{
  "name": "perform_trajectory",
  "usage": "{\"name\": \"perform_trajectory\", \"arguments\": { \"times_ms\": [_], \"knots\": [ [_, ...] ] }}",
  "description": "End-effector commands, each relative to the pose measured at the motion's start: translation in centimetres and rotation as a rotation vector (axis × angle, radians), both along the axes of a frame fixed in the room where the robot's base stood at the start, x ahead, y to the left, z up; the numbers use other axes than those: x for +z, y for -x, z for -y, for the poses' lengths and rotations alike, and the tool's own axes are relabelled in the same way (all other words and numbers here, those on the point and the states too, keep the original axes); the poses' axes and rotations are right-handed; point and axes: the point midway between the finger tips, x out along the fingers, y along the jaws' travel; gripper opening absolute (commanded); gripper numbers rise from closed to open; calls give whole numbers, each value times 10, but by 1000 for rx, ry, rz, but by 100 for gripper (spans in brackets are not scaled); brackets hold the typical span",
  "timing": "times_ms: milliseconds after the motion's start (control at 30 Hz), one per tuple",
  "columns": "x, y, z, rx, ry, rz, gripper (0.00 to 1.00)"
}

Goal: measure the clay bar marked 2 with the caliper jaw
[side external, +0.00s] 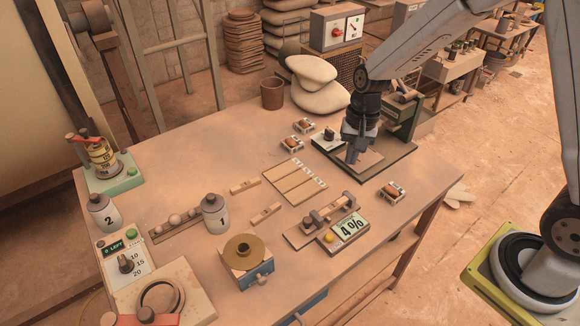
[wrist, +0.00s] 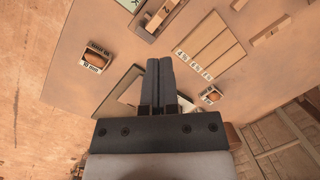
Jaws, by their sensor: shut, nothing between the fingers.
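Two small clay bars lie on the table, one at the back (side external: 245,186) and one nearer the front (side external: 265,213). No number is legible on either. In the wrist view a bar (wrist: 271,30) lies at the top right. My gripper (side external: 352,158) is shut and empty above the dark-framed stand at the table's right side, apart from bars and caliper. Its two fingers (wrist: 160,66) are together in the wrist view.
A three-lane wooden board (side external: 295,182) lies between bars and stand (side external: 400,152). Small labelled holders (side external: 392,191) (side external: 291,144) flank the stand. Jars marked 1 (side external: 215,214) and 2 (side external: 104,214) stand farther left.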

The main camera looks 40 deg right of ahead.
Motion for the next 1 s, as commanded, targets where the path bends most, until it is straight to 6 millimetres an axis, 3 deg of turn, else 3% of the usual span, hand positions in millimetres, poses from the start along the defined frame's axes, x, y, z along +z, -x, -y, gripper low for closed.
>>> {"name": "perform_trajectory", "arguments": {
  "times_ms": [200,400,767,1000],
  "knots": [
    [-20,-34,-10,-223,-72,-129,0],
    [-30,-50,-16,-339,-109,-200,0],
    [-33,-53,-18,-366,-117,-218,0],
    [-46,-50,-22,-363,-116,-220,0]
  ]
}}
